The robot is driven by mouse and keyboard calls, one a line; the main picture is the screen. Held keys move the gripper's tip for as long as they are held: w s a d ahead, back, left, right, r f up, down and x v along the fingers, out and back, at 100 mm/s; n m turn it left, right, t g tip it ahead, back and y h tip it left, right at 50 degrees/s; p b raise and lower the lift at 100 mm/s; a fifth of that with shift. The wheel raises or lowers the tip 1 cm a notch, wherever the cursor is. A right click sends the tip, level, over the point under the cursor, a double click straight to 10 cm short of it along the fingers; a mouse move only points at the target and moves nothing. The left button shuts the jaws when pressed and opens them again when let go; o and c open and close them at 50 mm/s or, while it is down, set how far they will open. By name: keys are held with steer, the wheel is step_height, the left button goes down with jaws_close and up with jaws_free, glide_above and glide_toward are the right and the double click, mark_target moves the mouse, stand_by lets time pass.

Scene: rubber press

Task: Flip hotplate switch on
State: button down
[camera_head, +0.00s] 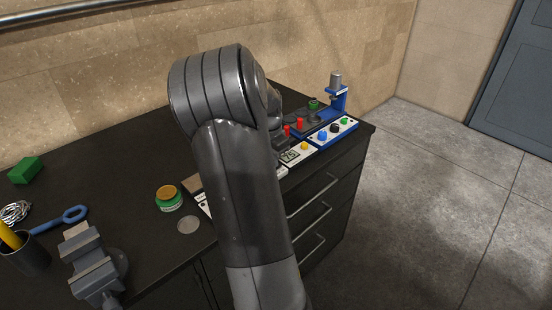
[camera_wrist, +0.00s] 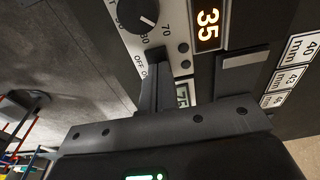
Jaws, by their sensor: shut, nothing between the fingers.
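In the wrist view the hotplate's pale control panel (camera_wrist: 125,45) carries a black dial (camera_wrist: 137,14) with numbers around it and an orange display (camera_wrist: 208,25) reading 35. A partly covered "OFF O…" label (camera_wrist: 145,61) lies below the dial. My gripper (camera_wrist: 158,62) is shut and empty, with its fingertips over the panel right beside this label. The switch itself cannot be made out, and contact cannot be told. In the head view my arm hides the gripper and most of the hotplate; a white panel edge (camera_head: 204,203) shows left of the arm.
Right of my arm stand a panel with a yellow button (camera_head: 304,146), a blue-edged button box (camera_head: 335,132) and a blue press (camera_head: 338,97). A green jar (camera_head: 169,199), a grey vise (camera_head: 95,267) and a blue wrench (camera_head: 66,217) are on the left of the dark bench.

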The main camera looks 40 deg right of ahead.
steer(key=shift+r, duration=0.1)
step_height(320, 180, up, 14)
steer(key=a, duration=0.2)
stand_by(0.4)
steer(key=shift+a, duration=0.1)
steer(key=shift+d+h, duration=0.3)
steer(key=shift+d, duration=0.4)
steer(key=shift+f, duration=0.2)
steer(key=f, duration=0.4)
steer(key=d+f, duration=0.1)
steer(key=f, duration=0.4)
steer(key=d+f, duration=0.1)
steer(key=f, duration=0.3)
steer(key=shift+d+f, duration=0.1)
steer(key=shift+f, duration=0.3)
